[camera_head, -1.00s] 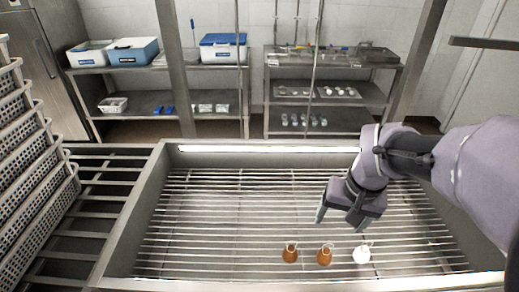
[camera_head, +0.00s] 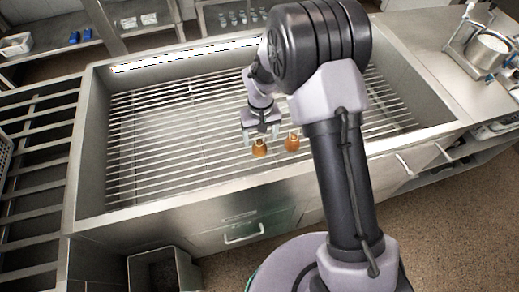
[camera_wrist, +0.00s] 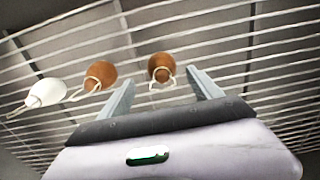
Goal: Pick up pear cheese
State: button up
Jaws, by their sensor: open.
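Pear-shaped cheeses with string loops lie on the wire rack of the basin. One brown cheese (camera_head: 260,149) is just in front of my gripper (camera_head: 262,136). A second brown cheese (camera_head: 292,143) is to its right. In the wrist view, a brown cheese (camera_wrist: 161,66) appears between and just beyond the tips of my gripper (camera_wrist: 160,80), its loop toward me. The other brown cheese (camera_wrist: 99,73) is left of the fingers, and a white cheese (camera_wrist: 45,92) is farther left. The white one is hidden in the head view. My gripper is open and empty; contact with the cheese cannot be told.
The steel basin (camera_head: 90,150) has raised walls around the rack (camera_head: 150,140), whose left part is clear. A counter with a pot (camera_head: 488,52) is at the right. An open bin (camera_head: 165,268) stands on the floor in front.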

aim_at(259, 141)
notch_tip(259, 141, down, 4)
jog(key=shift+s+a+f+b, duration=0.1)
jog(key=shift+s+a+b, duration=0.05)
jog(key=shift+b, duration=0.6)
jog(key=shift+c, duration=0.8)
jog(key=c, duration=1.4)
notch_tip(259, 141, up, 10)
jog(key=p, duration=0.4)
